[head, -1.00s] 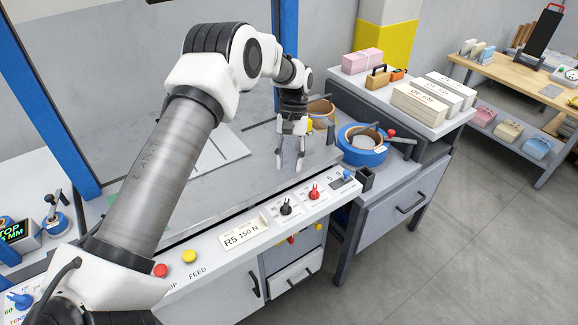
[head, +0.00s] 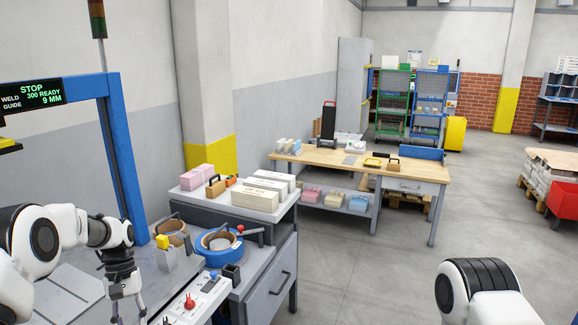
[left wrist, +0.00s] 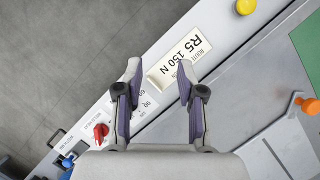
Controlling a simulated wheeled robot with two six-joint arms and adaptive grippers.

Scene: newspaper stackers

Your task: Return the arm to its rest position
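My left gripper (head: 128,308) comes in from the left in the head view, pointing down over the strapping machine's table (head: 62,296) near its control panel (head: 205,297). In the left wrist view its two fingers (left wrist: 158,66) are apart with nothing between them. They are above the panel with the "R5 150 N" label (left wrist: 188,55). A red knob (left wrist: 100,131) is at the lower left there. A white link of my right arm (head: 482,290) shows at the lower right of the head view; the right gripper is outside the frame.
The blue machine post (head: 125,160) rises beside my left arm. A grey cabinet (head: 268,282) holds a blue tape roll (head: 219,246), and paper stacks (head: 255,199) stand behind it. A wooden workbench (head: 340,168) is farther back. The floor (head: 370,270) between is clear.

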